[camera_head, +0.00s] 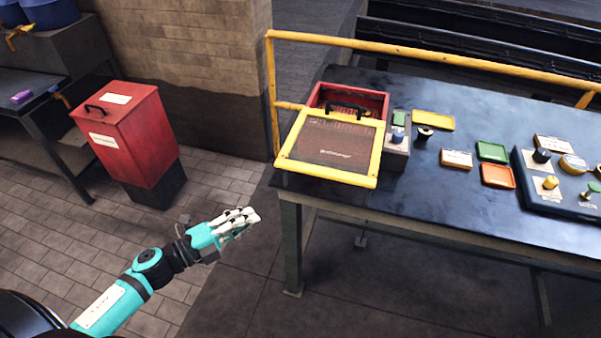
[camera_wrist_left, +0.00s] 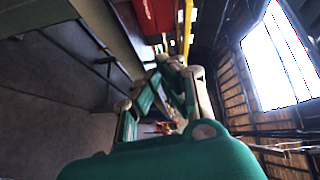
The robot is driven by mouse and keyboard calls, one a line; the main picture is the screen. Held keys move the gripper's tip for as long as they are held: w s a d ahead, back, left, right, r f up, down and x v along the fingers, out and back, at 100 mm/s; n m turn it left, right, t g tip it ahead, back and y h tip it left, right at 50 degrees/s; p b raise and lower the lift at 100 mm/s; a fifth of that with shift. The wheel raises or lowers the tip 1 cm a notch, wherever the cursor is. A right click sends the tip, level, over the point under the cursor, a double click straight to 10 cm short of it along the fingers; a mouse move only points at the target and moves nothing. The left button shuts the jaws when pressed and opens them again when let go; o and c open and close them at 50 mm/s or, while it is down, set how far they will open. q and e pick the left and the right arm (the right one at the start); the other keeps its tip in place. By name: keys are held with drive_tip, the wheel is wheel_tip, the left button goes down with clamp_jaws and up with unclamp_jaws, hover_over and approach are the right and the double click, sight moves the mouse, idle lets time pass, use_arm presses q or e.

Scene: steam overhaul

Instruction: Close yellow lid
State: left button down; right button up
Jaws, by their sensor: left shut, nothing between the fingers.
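The yellow lid (camera_head: 370,181), a yellow frame around a dark mesh panel, is at the left end of the workbench. It lies in front of the red box (camera_head: 378,99), whose inside shows behind the lid's far edge, so the lid stands open. A dark handle (camera_head: 346,107) shows at that far edge. My left gripper (camera_head: 247,219) is shut and empty, off the bench's left end, lower left of the lid and apart from it. The left wrist view shows its fingers (camera_wrist_left: 160,95), with red and yellow parts at the top. My right gripper is not in view.
The dark workbench (camera_head: 452,210) carries a small switch box (camera_head: 397,140), several coloured trays and a control panel (camera_head: 553,200). A yellow rail (camera_head: 420,54) runs along its back and left end. A red bin (camera_head: 128,140) stands at left. The floor around my left gripper is clear.

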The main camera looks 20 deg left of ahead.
sight(310, 156)
use_arm(q)
wheel_tip(310, 156, up, 5)
drive_tip(key=s+d+m+g+h, duration=0.1)
drive_tip(key=d+m+h, duration=0.1)
drive_tip(key=d+m, duration=0.1)
drive_tip(key=shift+w+a+p+x, duration=0.35)
drive_tip(key=shift+p+x, duration=0.5)
drive_tip(key=shift+x, duration=1.2)
drive_tip(key=shift+w+a+p+x, duration=0.3)
drive_tip(key=shift+p+x, duration=0.5)
drive_tip(key=shift+x, duration=1.25)
drive_tip(key=shift+w+a+p+x, duration=0.35)
drive_tip(key=shift+p+x, duration=0.5)
drive_tip(key=shift+x, duration=1.2)
drive_tip(key=shift+f, duration=0.15)
drive_tip(key=w+b, duration=0.4)
drive_tip(key=w, duration=0.5)
drive_tip(key=shift+f, duration=0.15)
